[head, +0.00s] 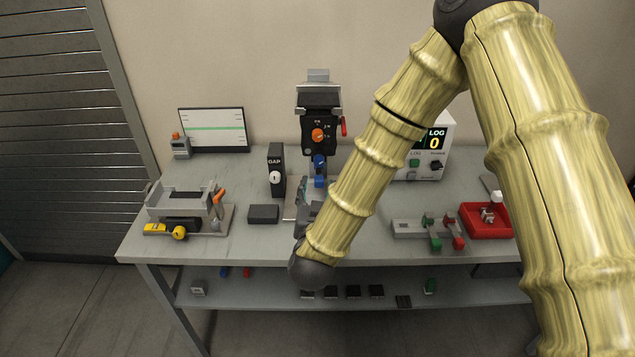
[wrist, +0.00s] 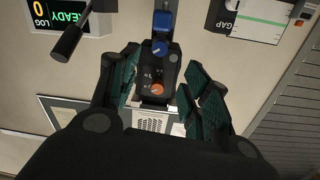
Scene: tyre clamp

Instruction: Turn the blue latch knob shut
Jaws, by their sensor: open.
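A blue round knob (head: 319,161) with a pale mark sits on the front of the black upright device (head: 322,104), below an orange knob (head: 318,135). A blue block (head: 320,181) is just under it. In the wrist view, which looks upside down, the blue knob (wrist: 160,47) shows between and beyond the finger ends, its pale mark slanted. The orange knob (wrist: 157,89) shows between the fingers. My gripper (wrist: 160,60) is open and empty, apparently short of the device. In the head view, my gripper (head: 306,196) is partly hidden by my arm.
A black GAP box (head: 276,170) stands left of the device, with a dark block (head: 263,214) in front. A grey fixture (head: 182,203) is further left. A LOG box (head: 435,150), a red tray (head: 486,232) and a grey fixture (head: 408,229) are right. A red lever (head: 344,127) sticks out from the device.

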